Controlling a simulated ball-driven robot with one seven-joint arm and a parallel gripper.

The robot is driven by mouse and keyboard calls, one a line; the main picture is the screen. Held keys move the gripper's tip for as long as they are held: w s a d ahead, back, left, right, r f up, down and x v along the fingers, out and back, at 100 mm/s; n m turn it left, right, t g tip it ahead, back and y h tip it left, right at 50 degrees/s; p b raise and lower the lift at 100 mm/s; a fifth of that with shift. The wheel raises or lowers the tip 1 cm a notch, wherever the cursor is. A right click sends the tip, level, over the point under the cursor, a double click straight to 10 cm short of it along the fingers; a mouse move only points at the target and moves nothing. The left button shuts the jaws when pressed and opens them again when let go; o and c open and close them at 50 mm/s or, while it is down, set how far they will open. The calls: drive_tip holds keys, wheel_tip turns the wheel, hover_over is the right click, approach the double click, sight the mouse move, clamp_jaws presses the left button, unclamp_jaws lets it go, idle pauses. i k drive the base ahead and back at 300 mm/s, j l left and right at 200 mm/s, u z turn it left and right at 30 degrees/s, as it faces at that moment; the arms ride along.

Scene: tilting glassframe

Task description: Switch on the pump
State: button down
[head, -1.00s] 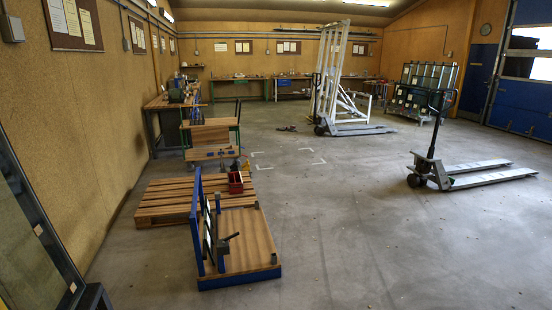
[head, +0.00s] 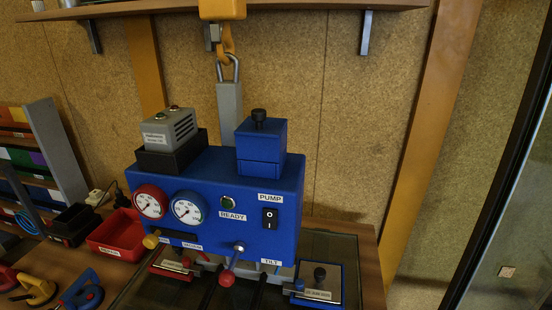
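A blue control box (head: 232,172) fills the middle of the head view. On its front right is a black rocker switch (head: 270,218) with white marks, under a label (head: 270,198) reading PUMP. I cannot tell which way the switch is pressed. A lever with a red knob (head: 227,280) sticks out below, near a TILT label (head: 271,262). My gripper is not in view.
A yellow hook (head: 227,42) holds the box's grey post (head: 229,115) by a shackle. A grey unit (head: 170,130) and a blue block (head: 260,143) sit on top. A red tray (head: 116,235) and suction cups (head: 80,293) lie left. A wooden shelf (head: 290,9) runs above.

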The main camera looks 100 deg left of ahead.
sight(270, 222)
drive_tip(key=u, duration=2.35)
